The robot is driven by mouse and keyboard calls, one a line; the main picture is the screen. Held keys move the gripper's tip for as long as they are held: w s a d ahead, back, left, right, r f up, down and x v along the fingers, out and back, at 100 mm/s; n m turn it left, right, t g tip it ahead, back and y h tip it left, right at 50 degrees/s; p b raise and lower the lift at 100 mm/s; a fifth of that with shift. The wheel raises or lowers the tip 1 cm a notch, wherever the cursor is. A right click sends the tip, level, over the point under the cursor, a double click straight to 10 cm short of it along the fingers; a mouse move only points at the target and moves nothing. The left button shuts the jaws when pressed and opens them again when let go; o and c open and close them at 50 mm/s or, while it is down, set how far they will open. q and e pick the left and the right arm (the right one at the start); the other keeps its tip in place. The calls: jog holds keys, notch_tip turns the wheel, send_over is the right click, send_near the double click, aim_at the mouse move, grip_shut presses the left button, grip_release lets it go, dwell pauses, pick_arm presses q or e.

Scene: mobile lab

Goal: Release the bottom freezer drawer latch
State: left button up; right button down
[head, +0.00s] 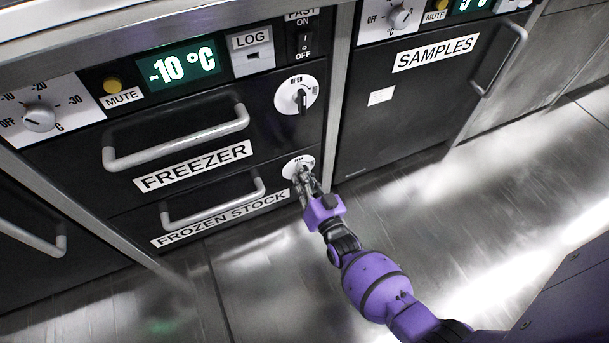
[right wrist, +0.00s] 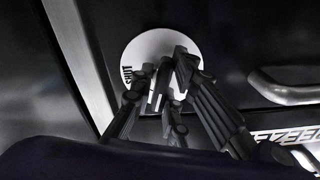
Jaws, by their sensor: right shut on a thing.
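The bottom freezer drawer (head: 275,184) is the dark front labelled FROZEN STOCK, with a grey bar handle (head: 215,205). It looks closed. Its latch has a round white plate (head: 289,168) at the drawer's right end, and the plate also shows in the right wrist view (right wrist: 143,45) with the word SHUT at its left. My right gripper (head: 302,174) is at this plate, its fingers (right wrist: 163,84) shut on the small latch knob. The fingers hide most of the knob, so its angle is unclear. My left gripper is not in view.
Above is the FREEZER drawer (head: 120,135) with a grey handle and its own latch (head: 299,98) marked OPEN. A metal post (head: 337,90) stands just right of the latches, then the SAMPLES cabinet (head: 400,110). The metal floor (head: 470,215) in front is clear.

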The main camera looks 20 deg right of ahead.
jog(key=shift+w+a+r+n, duration=0.1)
jog(key=shift+a+r+n, duration=0.05)
jog(key=shift+n, duration=0.4)
jog(key=shift+w+a+r+n, duration=0.1)
jog(key=shift+a+r+n, duration=0.05)
jog(key=shift+n, duration=0.9)
jog(key=shift+a, duration=0.1)
jog(key=c, duration=1.8)
grip_release()
jog(key=shift+s+f, duration=0.1)
jog(key=shift+f, duration=0.05)
jog(key=shift+s+d+f, duration=0.1)
jog(key=shift+s+d, duration=0.1)
jog(key=shift+s, duration=0.1)
jog(key=s, duration=1.1)
jog(key=shift+s+d, duration=0.15)
jog(key=shift+s, duration=0.05)
